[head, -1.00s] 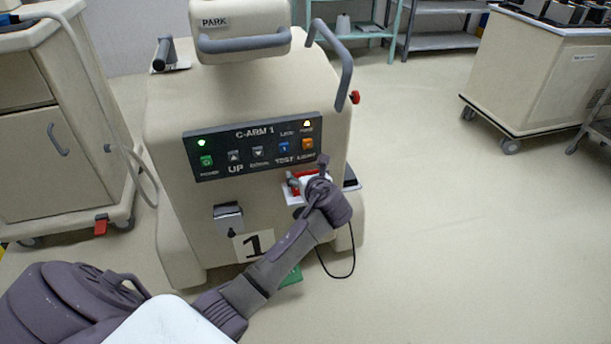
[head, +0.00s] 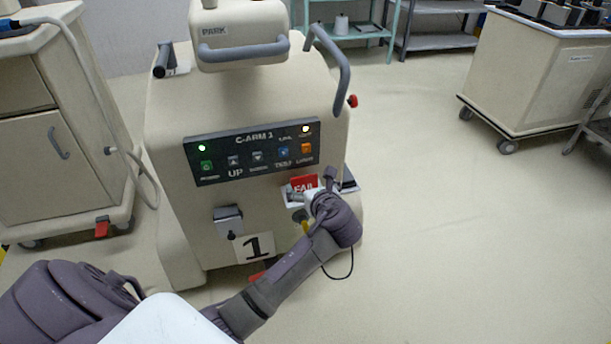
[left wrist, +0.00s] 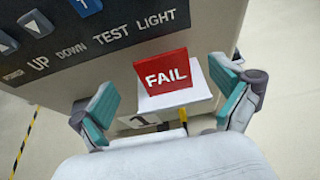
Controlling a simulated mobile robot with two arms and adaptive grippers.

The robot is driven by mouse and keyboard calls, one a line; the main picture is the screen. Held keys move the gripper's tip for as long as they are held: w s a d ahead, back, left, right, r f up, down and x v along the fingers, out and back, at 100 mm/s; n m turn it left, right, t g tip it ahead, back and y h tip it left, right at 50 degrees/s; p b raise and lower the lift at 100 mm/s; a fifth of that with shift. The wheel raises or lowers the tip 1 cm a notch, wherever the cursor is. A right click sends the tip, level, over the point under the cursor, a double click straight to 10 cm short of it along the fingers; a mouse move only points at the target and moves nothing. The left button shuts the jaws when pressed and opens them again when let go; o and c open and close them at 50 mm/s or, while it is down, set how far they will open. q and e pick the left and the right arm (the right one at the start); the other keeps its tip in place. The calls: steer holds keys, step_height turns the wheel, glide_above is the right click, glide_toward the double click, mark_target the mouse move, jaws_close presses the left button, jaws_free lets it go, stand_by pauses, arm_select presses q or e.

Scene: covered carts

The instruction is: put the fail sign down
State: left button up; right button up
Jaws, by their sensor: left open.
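The fail sign (head: 304,184) is a red plate with white FAIL lettering. In the left wrist view the fail sign (left wrist: 166,72) stands tilted back on a small white ledge (left wrist: 178,98) on the front of the C-arm cart (head: 245,105). My left gripper (head: 312,200) is just in front of the sign in the head view. In the left wrist view my left gripper (left wrist: 172,98) is open, with one teal-padded finger on each side of the sign and apart from it. My right gripper is not in view.
A button panel (head: 252,150) is just above the ledge. A black cable loop (head: 345,268) hangs beside the cart. A beige cabinet (head: 55,130) stands at left and another cart (head: 540,80) at the back right. The floor at right is clear.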

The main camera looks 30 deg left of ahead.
arm_select(q)
steer(key=s+d+f+n+g+h, duration=0.2)
steer(key=s+d+f+n+h, duration=0.1)
steer(key=s+n, duration=0.5)
steer(key=s+d+f+n+g+h, duration=0.2)
steer(key=s+d+f+n+h, duration=0.2)
steer(key=s+n, duration=0.4)
steer(key=s+d+f+n+g+h+p, duration=0.1)
steer(key=s+d+f+n+h, duration=0.2)
steer(key=s, duration=1.1)
steer(key=d+f+n, duration=0.3)
steer(key=n, duration=0.2)
steer(key=shift+f+g, duration=0.3)
steer(key=shift+g, duration=0.1)
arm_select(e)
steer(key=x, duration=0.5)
arm_select(q)
steer(key=shift+w, duration=0.1)
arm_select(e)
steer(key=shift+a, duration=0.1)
